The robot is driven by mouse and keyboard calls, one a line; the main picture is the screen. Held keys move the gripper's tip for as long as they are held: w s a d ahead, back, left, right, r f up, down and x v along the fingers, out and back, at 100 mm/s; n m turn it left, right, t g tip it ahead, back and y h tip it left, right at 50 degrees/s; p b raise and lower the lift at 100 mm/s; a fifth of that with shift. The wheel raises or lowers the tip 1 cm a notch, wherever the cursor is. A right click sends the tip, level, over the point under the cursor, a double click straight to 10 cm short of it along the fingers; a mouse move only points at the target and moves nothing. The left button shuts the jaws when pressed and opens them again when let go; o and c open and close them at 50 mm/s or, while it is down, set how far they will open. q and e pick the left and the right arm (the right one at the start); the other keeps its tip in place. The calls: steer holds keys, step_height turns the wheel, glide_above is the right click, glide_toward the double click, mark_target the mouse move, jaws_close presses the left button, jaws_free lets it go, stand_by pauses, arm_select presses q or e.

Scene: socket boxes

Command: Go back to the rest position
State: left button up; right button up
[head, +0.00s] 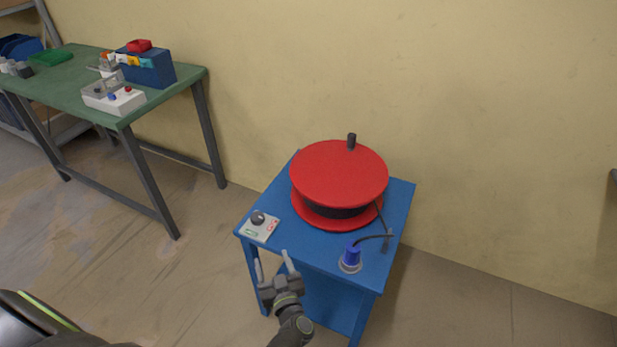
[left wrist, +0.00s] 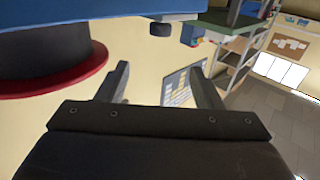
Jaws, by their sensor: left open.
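My left gripper (head: 272,265) is open and empty in the head view, in front of the near edge of a blue stand (head: 318,245). It also shows in the left wrist view (left wrist: 165,85), with two dark fingers spread apart and nothing between them. On the stand sits a red cable reel (head: 340,172) with a black cable. A blue plug (head: 351,257) stands upright near the stand's front right edge, with a cable behind it. A small grey box with a dark knob (head: 259,226) lies at the stand's left corner. My right gripper is not in view.
A green-topped workbench (head: 75,88) stands at the upper left, holding a blue bin (head: 152,72) and a white box with buttons (head: 113,100). A yellow wall (head: 480,120) is behind the stand. Floor (head: 185,275) is open left of the stand.

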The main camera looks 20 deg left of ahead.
arm_select(q)
steer(key=s+d+f+m+g+h, duration=0.1)
steer(key=s+f+m+h, duration=0.2)
steer(key=s+f+h, duration=0.5)
steer(key=s+d+f+m+g+h, duration=0.15)
steer(key=s+f+m, duration=0.3)
steer(key=f, duration=0.75)
steer(key=s+a+f+g, duration=0.2)
steer(key=s+f+g, duration=0.1)
steer(key=s, duration=0.6)
steer(key=s+a+f+g+h, duration=0.1)
steer(key=s+a+f+g, duration=0.1)
steer(key=s, duration=0.7)
steer(key=s+a+f+g, duration=0.2)
steer(key=s+f+g, duration=0.3)
steer(key=s, duration=0.5)
steer(key=shift+f, duration=0.3)
steer(key=shift+a, duration=0.1)
